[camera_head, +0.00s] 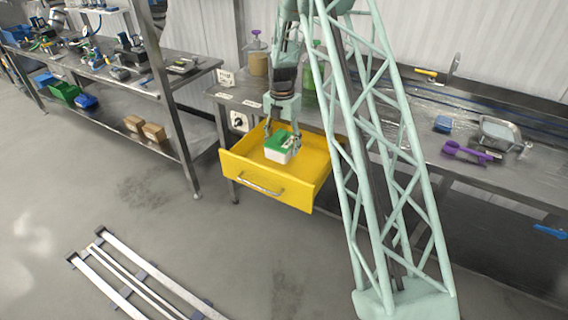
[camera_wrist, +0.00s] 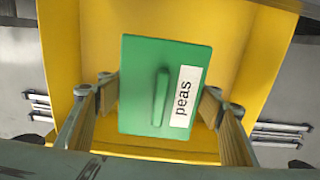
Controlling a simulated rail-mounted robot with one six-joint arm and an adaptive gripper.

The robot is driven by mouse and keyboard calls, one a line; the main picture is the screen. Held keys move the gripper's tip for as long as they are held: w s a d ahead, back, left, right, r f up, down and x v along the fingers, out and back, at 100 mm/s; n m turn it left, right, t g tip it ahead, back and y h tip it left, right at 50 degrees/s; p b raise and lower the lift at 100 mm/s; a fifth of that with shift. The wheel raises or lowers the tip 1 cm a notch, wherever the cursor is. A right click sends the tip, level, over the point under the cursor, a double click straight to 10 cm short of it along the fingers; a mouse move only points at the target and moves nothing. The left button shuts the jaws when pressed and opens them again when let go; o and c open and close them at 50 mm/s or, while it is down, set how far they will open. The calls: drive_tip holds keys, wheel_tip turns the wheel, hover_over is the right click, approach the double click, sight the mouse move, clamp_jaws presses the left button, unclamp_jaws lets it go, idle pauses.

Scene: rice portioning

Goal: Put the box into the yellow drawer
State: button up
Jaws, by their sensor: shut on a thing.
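The box (camera_head: 279,154) is white with a green lid. In the wrist view its lid (camera_wrist: 143,86) has a raised handle and a white label reading "peas". The yellow drawer (camera_head: 262,186) is pulled open under the table, with a metal handle on its front. My gripper (camera_head: 283,141) points down over the drawer and is shut on the box, one finger on each side, as the wrist view (camera_wrist: 158,100) also shows. The box is within the drawer's outline; whether it touches the drawer floor I cannot tell.
Jars stand behind my arm. A shelf unit (camera_head: 130,85) with bins is at left. The floor before the drawer is clear.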

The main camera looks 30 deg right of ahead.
sight(282, 136)
drive_tip(key=shift+f+b, duration=0.35)
drive_tip(key=shift+f, duration=2.2)
drive_tip(key=shift+f, duration=0.15)
drive_tip(key=shift+f, duration=1.75)
drive_tip(key=shift+f+b, duration=0.1)
drive_tip(key=shift+b, duration=0.25)
drive_tip(key=o, duration=1.1)
wheel_tip(282, 136, up, 12)
drive_tip(key=shift+f+p, duration=0.2)
drive_tip(key=shift+p, duration=0.75)
drive_tip(key=shift+r, duration=0.3)
